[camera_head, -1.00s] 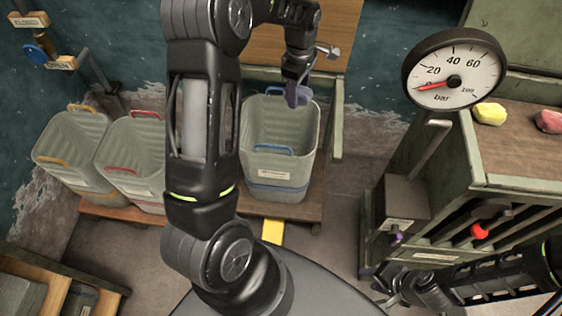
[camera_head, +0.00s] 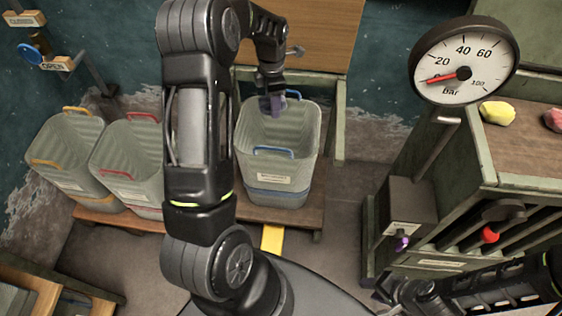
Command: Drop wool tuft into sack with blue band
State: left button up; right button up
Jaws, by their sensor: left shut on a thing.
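The sack with the blue band (camera_head: 280,175) is a pale grey-green open container with blue handles and a blue band near its base. It stands on a wooden platform in the middle. My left gripper (camera_head: 272,100) reaches over its open mouth, pointing down. It is shut on a small purple-grey thing, taken as the wool tuft (camera_head: 274,107), which shows against the sack's inside near the far rim. The tuft is small and partly hidden by the fingers. My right gripper (camera_head: 388,291) is low at the right; its fingers are too dark to read.
A sack with orange handles (camera_head: 62,152) and one with red handles (camera_head: 128,158) stand at left. A pressure gauge (camera_head: 463,62) rises at right beside a green cabinet (camera_head: 440,160) bearing a yellow lump (camera_head: 497,113) and a red lump (camera_head: 554,119).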

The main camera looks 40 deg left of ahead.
pick_arm(q)
notch_tip(320, 180, down, 5)
jog(key=b, duration=0.2)
jog(key=shift+r+b, duration=0.15)
jog(key=shift+b, duration=0.2)
jog(key=o, duration=1.4)
notch_tip(320, 180, up, 8)
jog(key=shift+f, duration=0.1)
